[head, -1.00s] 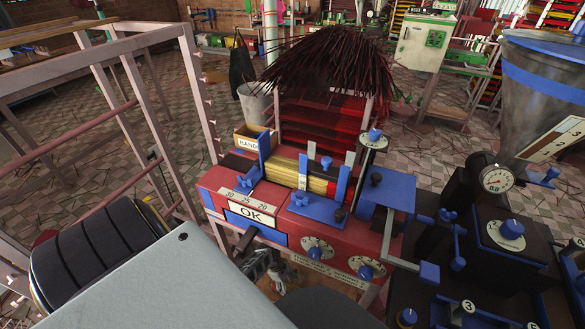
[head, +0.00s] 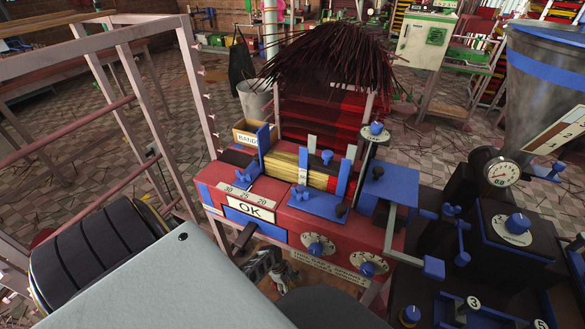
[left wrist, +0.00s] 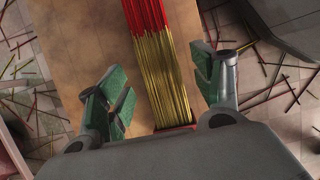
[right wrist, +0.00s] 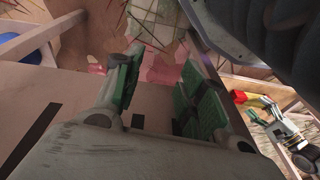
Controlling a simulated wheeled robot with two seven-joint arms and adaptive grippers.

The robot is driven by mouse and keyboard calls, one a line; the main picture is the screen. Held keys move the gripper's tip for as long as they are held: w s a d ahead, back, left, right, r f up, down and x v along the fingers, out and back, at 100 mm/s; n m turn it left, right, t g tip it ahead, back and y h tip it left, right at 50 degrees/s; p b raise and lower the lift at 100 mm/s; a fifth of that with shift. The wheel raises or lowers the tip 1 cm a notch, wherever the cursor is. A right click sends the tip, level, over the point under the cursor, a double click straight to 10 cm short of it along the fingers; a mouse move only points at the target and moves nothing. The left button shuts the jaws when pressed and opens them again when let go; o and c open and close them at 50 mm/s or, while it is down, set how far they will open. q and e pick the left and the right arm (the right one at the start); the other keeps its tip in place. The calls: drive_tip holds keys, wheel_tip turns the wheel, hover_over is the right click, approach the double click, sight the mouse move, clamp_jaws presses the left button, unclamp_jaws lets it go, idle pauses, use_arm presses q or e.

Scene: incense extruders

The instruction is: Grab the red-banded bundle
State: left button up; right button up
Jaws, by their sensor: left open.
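A bundle of yellow sticks with a red far part (left wrist: 158,70) lies on a tan surface in the left wrist view. My left gripper (left wrist: 163,92) is open, with one green-padded finger on each side of the bundle and gaps to both. In the head view my left gripper (head: 268,270) is low in front of the red machine, and the bundle there is hidden. In the right wrist view a small red and yellow piece (right wrist: 242,97) shows near my left gripper (right wrist: 272,122); I cannot tell if it is the same bundle. My right gripper (right wrist: 160,95) is open and empty.
The red machine (head: 290,222) with blue parts holds yellow sticks (head: 300,176) on top. A band box (head: 248,134) stands behind it. A metal frame (head: 150,110) is at left, a dark machine with gauge (head: 500,172) at right. Loose sticks litter the floor.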

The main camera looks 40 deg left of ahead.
use_arm(q)
drive_tip(key=shift+b+x, duration=0.55)
drive_tip(key=shift+x, duration=0.4)
drive_tip(key=shift+d+f, duration=0.1)
drive_tip(key=shift+f, duration=0.2)
use_arm(e)
drive_tip(key=shift+w+a+r, duration=0.15)
drive_tip(key=shift+w+r, duration=0.05)
drive_tip(key=shift+r, duration=0.35)
drive_tip(key=shift+w+a+r, duration=0.1)
drive_tip(key=shift+w+r, duration=0.05)
drive_tip(key=shift+r, duration=0.35)
use_arm(q)
drive_tip(key=c, duration=1.2)
drive_tip(key=shift+c, duration=0.2)
drive_tip(key=shift+r, duration=0.3)
